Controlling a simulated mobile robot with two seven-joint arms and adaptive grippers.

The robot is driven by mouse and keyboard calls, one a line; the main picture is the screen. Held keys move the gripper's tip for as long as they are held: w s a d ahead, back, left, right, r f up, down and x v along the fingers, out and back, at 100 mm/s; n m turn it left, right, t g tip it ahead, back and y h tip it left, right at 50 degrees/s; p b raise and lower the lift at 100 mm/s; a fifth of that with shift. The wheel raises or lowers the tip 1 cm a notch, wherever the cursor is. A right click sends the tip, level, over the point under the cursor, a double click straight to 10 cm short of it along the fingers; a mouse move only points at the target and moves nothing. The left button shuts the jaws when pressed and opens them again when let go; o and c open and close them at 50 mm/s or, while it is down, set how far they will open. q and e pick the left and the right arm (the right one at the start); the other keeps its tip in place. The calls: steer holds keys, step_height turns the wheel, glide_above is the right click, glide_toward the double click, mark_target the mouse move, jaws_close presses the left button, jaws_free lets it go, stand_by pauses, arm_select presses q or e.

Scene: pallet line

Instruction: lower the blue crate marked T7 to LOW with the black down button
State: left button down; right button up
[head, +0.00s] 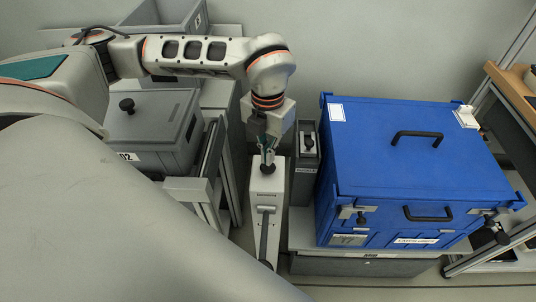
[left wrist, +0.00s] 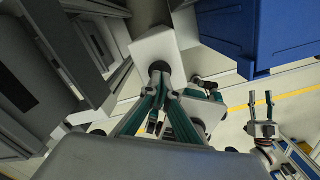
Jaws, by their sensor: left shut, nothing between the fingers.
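The blue crate (head: 420,150) sits on a grey platform (head: 362,267) at the right, lid shut, with a small T7 label at its lower front left. It also shows in the left wrist view (left wrist: 275,30). A black button (head: 267,167) tops a narrow light-grey post (head: 267,200) left of the crate; it also shows in the left wrist view (left wrist: 159,68). My left gripper (head: 268,153) is shut and empty, pointing down at the button. Its fingertips (left wrist: 160,80) are at the button; I cannot tell if they touch. My right gripper (left wrist: 261,100) appears open, away from the crate.
A darker box with a black knob (head: 307,142) stands between post and crate. Grey lidded bins (head: 150,125) fill the left. A metal frame with a wooden shelf (head: 515,92) stands at the far right. Floor shows along the front.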

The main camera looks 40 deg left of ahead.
arm_select(q)
steer(key=shift+f+b, duration=0.7)
steer(key=shift+f, duration=0.8)
stand_by(2.2)
step_height(320, 180, up, 7)
steer(key=p, duration=0.5)
stand_by(0.3)
